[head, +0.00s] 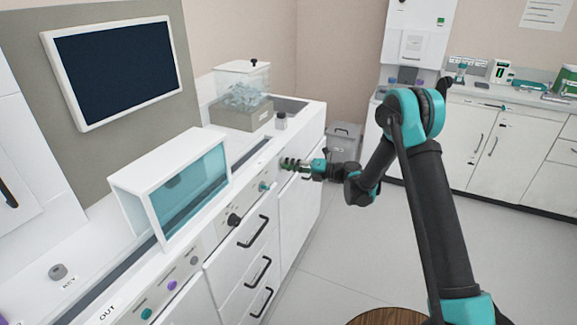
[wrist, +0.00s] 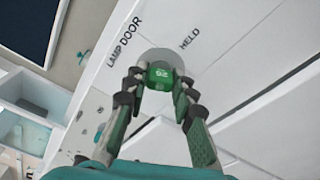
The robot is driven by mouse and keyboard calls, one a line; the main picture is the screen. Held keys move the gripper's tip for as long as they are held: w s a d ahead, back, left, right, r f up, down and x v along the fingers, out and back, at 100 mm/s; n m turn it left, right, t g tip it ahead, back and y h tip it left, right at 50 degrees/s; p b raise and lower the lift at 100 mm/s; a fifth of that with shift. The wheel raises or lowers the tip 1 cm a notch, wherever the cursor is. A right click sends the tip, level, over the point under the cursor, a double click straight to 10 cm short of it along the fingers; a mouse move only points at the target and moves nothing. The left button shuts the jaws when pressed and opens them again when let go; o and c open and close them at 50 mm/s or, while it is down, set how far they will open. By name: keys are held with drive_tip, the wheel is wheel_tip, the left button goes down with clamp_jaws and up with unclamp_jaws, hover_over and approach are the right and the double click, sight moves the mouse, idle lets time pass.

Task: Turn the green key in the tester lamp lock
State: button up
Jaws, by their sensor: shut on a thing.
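The green key (wrist: 160,73) shows its square green head between my fingertips in the wrist view. It sits at a round grey lock plate (wrist: 178,52) on a white panel, lettered LAMP DOOR on one side and HELD on the other. My gripper (wrist: 157,82) is shut on the key, one finger on each side. In the head view my gripper (head: 288,163) reaches left to the upper front of the white counter. There the key and lock are too small or hidden to make out. How far the key is turned I cannot tell.
A white box with a teal window (head: 190,185) stands on the counter (head: 300,125) left of my gripper. Knobs, including a black one (head: 234,220), and drawer handles (head: 254,231) stick out of the front below. A clear bin (head: 242,88) stands behind. The floor (head: 340,250) is open.

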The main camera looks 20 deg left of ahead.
drive_tip(key=m, duration=0.3)
drive_tip(key=o, duration=1)
drive_tip(key=shift+d, duration=0.1)
drive_tip(key=s+d+r+n+t+h, duration=0.15)
drive_tip(key=d+n, duration=0.25)
drive_tip(key=d, duration=0.6)
drive_tip(key=s+d+r+n+t+h, duration=0.1)
drive_tip(key=s+d+r+n+h, duration=0.3)
drive_tip(key=d, duration=0.6)
drive_tip(key=s+d+f+n+h, duration=0.2)
drive_tip(key=s+d+n+h, duration=0.2)
drive_tip(key=s+d+n, duration=0.3)
drive_tip(key=s+d+f+n+t+h, duration=0.1)
drive_tip(key=s+d+n+h, duration=0.3)
drive_tip(key=s+d+n, duration=0.4)
drive_tip(key=s+d+f+n+t+h, duration=0.1)
drive_tip(key=s+d+f+n+h, duration=0.2)
drive_tip(key=s+d+n, duration=0.5)
drive_tip(key=shift+d+n+h, duration=0.25)
drive_tip(key=shift+d+n, duration=0.4)
drive_tip(key=shift+d, duration=1.85)
drive_tip(key=shift+d+n+h, duration=0.2)
drive_tip(key=shift+d+n, duration=0.45)
drive_tip(key=shift+d, duration=1.85)
